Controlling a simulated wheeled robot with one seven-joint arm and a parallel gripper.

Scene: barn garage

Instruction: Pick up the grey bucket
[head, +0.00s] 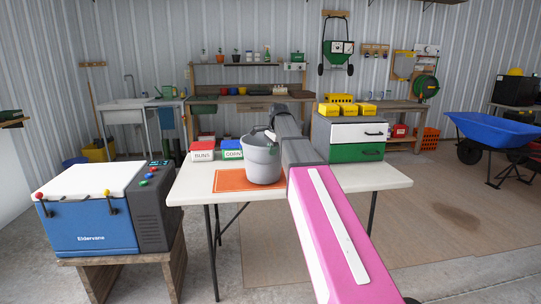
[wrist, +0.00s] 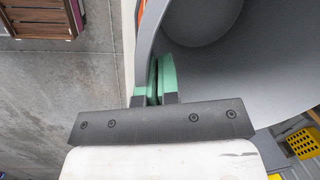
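The grey bucket (head: 263,163) stands upright at the orange mat (head: 226,182) on the white folding table (head: 385,180). Whether its base touches the mat I cannot tell. My arm reaches over the table from the front right, and my gripper is at the bucket's upper rim, its fingers mostly hidden in the head view. In the wrist view, my gripper (wrist: 160,78) has its green fingertips close together, with the wall of the bucket (wrist: 245,75) pinched between them. The view looks down into the bucket, which appears empty.
A drawer unit (head: 352,133) with yellow boxes on top stands to the right. A blue cooler (head: 92,225) is at the left on a wooden stand. The table's front left is clear.

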